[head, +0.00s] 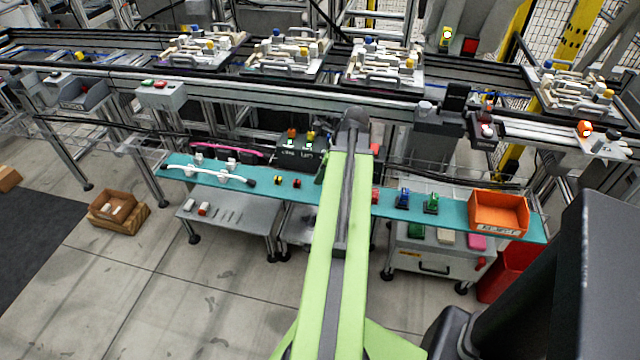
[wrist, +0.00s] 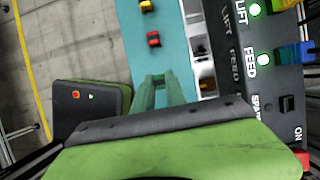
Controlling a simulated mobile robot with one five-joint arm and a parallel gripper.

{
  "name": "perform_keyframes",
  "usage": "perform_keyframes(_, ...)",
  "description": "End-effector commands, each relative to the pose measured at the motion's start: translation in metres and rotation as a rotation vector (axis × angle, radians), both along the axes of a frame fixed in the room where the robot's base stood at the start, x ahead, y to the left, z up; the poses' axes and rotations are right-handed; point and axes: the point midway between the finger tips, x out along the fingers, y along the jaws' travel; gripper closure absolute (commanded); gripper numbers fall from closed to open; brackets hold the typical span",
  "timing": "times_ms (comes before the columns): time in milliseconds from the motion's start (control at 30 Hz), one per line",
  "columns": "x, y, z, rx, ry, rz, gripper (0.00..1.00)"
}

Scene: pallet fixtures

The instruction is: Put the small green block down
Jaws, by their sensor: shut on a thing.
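My gripper (wrist: 161,80) shows in the wrist view as two dark green fingers low in the middle, over the teal shelf (wrist: 165,30). It is shut on the small green block, which I can hardly tell apart from the green fingers. In the head view my arm hides most of the gripper, and a bit of green (head: 320,168) shows at its left side, above the teal shelf (head: 455,212). I cannot tell whether the block touches the shelf.
A small red piece (wrist: 153,40) and a yellow piece (wrist: 147,6) lie on the shelf ahead. A black control box (wrist: 236,70) with lit green buttons stands close on the right. Blue (head: 402,198) and green (head: 431,203) pieces and an orange bin (head: 499,201) occupy the shelf's right part.

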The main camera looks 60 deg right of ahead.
Motion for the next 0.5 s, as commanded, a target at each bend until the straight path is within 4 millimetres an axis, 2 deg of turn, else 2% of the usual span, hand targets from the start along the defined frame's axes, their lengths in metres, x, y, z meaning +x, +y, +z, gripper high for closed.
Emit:
perform_keyframes(33, -0.001, -0.001, -0.015, 0.0, 0.0, -0.002, 1.0)
perform_keyframes(167, -0.004, -0.004, -0.038, 0.0, 0.0, -0.009, 1.0)
perform_keyframes(500, -0.007, -0.006, -0.037, 0.0, 0.0, -0.014, 1.0)
